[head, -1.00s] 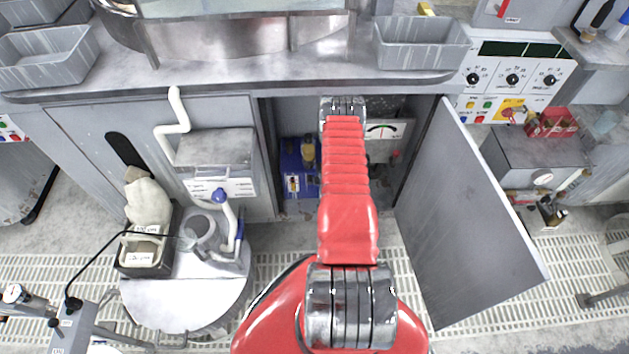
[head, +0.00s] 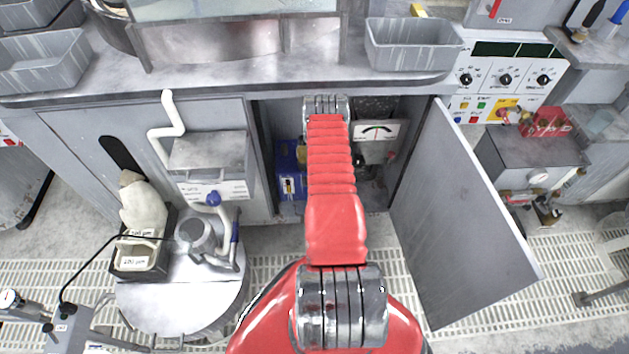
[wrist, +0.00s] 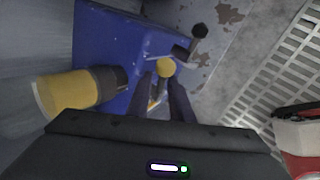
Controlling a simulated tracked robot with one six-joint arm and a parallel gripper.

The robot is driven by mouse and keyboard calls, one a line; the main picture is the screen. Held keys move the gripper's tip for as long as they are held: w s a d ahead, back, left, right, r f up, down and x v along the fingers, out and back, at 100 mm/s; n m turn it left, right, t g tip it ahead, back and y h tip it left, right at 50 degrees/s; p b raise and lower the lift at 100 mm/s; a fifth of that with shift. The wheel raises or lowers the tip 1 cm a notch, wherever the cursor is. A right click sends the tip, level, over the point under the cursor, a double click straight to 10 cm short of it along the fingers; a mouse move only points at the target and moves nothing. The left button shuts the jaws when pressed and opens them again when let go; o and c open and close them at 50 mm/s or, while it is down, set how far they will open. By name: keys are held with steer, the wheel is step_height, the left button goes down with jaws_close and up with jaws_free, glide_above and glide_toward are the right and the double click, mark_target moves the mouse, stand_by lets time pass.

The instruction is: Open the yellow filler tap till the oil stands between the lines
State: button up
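A blue unit (head: 290,160) stands inside the open cabinet, partly behind my arm. It carries a small pale gauge or sight glass (head: 288,187), too small to read the oil or lines. In the wrist view the blue unit (wrist: 105,45) carries a round yellow knob (wrist: 166,67), apparently the filler tap, and a larger yellow cylinder (wrist: 65,94) with a dark collar at left. My gripper (wrist: 163,88) is open, its dark fingers apart on either side just below the yellow knob. I cannot tell whether they touch it. My arm hides the gripper in the head view.
The grey cabinet door (head: 455,210) stands open at right. A black knob (wrist: 200,31) on a lever is close to the yellow knob. A round table (head: 185,300) with a jug stands at left.

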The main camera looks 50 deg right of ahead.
steer(key=shift+o, duration=0.9)
steer(key=shift+s+d, duration=0.1)
steer(key=shift+d, duration=0.05)
steer(key=v, duration=1.3)
steer(key=shift+s+a+r, duration=0.15)
steer(key=shift+a+r, duration=0.15)
